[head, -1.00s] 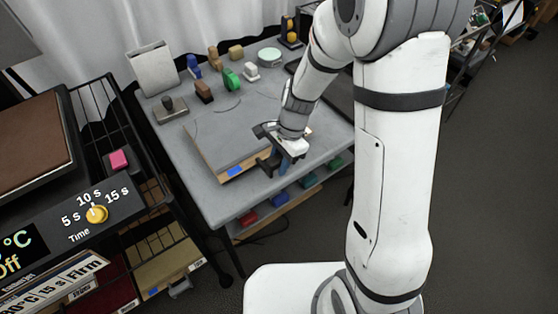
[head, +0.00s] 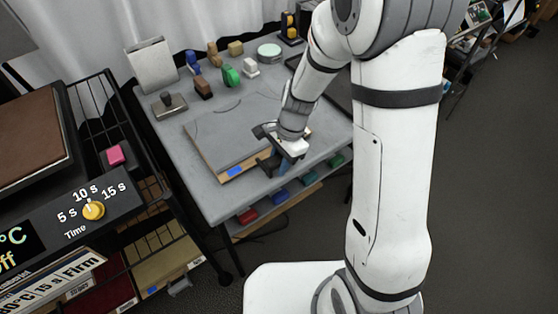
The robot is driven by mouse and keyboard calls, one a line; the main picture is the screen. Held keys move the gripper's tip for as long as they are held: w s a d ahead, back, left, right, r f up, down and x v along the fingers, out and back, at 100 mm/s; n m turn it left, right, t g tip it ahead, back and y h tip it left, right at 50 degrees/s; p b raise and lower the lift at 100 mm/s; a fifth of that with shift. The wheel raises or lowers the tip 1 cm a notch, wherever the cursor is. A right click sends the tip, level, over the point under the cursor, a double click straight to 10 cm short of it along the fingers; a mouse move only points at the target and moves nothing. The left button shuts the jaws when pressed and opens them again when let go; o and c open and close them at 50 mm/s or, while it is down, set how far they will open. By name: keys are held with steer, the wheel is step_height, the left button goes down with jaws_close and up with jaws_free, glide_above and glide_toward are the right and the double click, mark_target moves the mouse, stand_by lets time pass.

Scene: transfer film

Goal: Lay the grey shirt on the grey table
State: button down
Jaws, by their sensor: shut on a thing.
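The grey shirt (head: 230,130) lies nearly flat, with a tan edge and a blue tag (head: 236,171) showing along its front side. It is on or just above the grey table (head: 207,202); I cannot tell whether all of it touches. My gripper (head: 272,160) is at the shirt's front right edge, low over the table, and is shut on it. The fingers and wrist hide the part of the shirt that is gripped.
Several stamps and blocks, including a green one (head: 230,76), stand along the table's back. A grey upright panel (head: 152,66) is at back left. A black wire rack (head: 108,110) and a press with a timer knob (head: 93,210) are at left. Coloured items sit on a lower shelf.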

steer(key=c, duration=1)
jaws_free()
steer(key=shift+c, duration=0.2)
